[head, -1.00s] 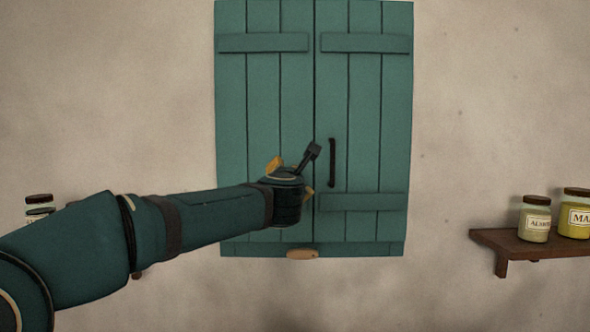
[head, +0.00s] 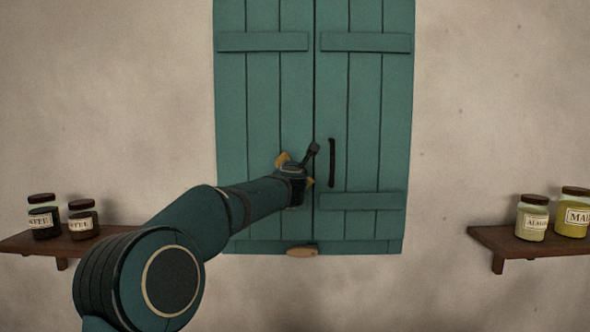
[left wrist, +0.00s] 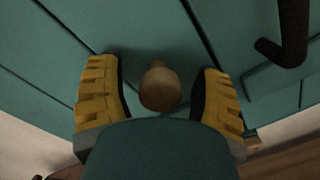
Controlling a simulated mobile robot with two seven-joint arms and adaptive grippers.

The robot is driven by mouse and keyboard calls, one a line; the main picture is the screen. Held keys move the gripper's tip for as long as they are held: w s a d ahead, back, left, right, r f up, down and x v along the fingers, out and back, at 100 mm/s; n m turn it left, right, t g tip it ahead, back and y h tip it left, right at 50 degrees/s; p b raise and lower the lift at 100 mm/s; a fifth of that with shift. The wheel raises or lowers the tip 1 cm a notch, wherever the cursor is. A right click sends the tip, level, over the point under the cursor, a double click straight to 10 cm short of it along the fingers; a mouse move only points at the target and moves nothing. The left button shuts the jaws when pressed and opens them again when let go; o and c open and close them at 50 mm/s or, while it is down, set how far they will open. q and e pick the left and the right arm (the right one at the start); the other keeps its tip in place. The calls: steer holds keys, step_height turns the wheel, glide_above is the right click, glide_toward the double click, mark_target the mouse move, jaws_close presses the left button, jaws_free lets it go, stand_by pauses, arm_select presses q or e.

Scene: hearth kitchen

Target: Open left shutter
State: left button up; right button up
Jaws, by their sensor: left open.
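The left shutter (head: 262,90) is teal planks and looks closed, flush beside the right shutter (head: 362,90). The right shutter has a black bar handle (head: 332,162), which also shows in the left wrist view (left wrist: 292,30). My left gripper (head: 296,171) is in front of the left shutter's lower part, near the centre seam, and hides that area from the head view. In the left wrist view its yellow fingers (left wrist: 160,95) are spread apart. A round brown wooden knob (left wrist: 160,88) on the left shutter lies between them, with gaps on both sides. My right gripper is not in view.
A small wooden piece (head: 302,252) sits at the shutters' bottom edge by the seam. A left shelf (head: 25,243) and a right shelf (head: 490,237) carry labelled jars. The plain wall around the shutters is free.

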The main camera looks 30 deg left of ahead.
arm_select(q)
steer(key=shift+o, duration=0.2)
jaws_close()
steer(key=shift+s, duration=0.1)
